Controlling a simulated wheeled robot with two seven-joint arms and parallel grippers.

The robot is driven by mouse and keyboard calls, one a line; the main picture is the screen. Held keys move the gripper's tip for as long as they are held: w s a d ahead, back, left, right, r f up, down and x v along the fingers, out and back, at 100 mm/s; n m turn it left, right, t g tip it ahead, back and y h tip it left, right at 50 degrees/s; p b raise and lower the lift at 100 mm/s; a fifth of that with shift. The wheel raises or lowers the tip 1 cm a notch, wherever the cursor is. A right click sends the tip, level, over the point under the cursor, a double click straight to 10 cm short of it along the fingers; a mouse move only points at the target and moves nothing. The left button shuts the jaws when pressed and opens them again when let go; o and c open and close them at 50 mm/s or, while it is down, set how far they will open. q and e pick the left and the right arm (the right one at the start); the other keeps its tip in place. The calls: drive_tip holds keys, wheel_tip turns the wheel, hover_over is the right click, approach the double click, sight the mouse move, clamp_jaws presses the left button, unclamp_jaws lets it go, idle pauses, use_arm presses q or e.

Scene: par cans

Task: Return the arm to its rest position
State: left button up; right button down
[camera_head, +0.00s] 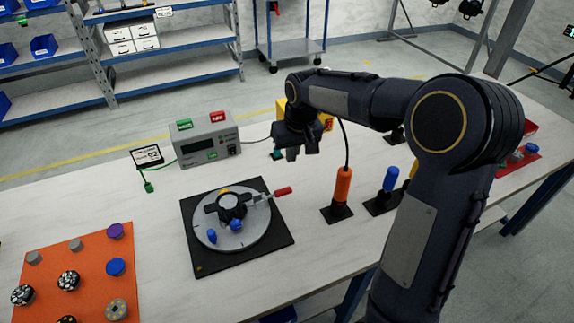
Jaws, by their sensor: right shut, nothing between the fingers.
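My right arm comes in from the lower right and reaches over the table. My right gripper (291,153) is shut and empty. It hangs above the table, to the right of the grey box with the display, and appears apart from everything around it. My left gripper and left arm are not in this view.
A round fixture (262,242) with a red-handled clamp sits on a black plate. An orange mat (45,295) holds several pucks. A grey meter box (206,140) stands behind. An orange-handled tool (343,185) and a blue-handled tool (390,180) stand upright close to my arm.

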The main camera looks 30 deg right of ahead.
drive_tip(key=s+a+r+t+y, duration=0.1)
drive_tip(key=s+r, duration=0.2)
drive_tip(key=s, duration=0.4)
drive_tip(key=s+a+r+y, duration=0.1)
drive_tip(key=s+r, duration=0.1)
drive_tip(key=s, duration=0.5)
drive_tip(key=s+a+f+t, duration=0.1)
drive_tip(key=s+a+f, duration=0.1)
drive_tip(key=s, duration=0.4)
drive_tip(key=s+a+f+t+y, duration=0.1)
drive_tip(key=s+a+f, duration=0.1)
drive_tip(key=s, duration=0.5)
drive_tip(key=shift+s+a, duration=0.15)
drive_tip(key=shift+a, duration=0.7)
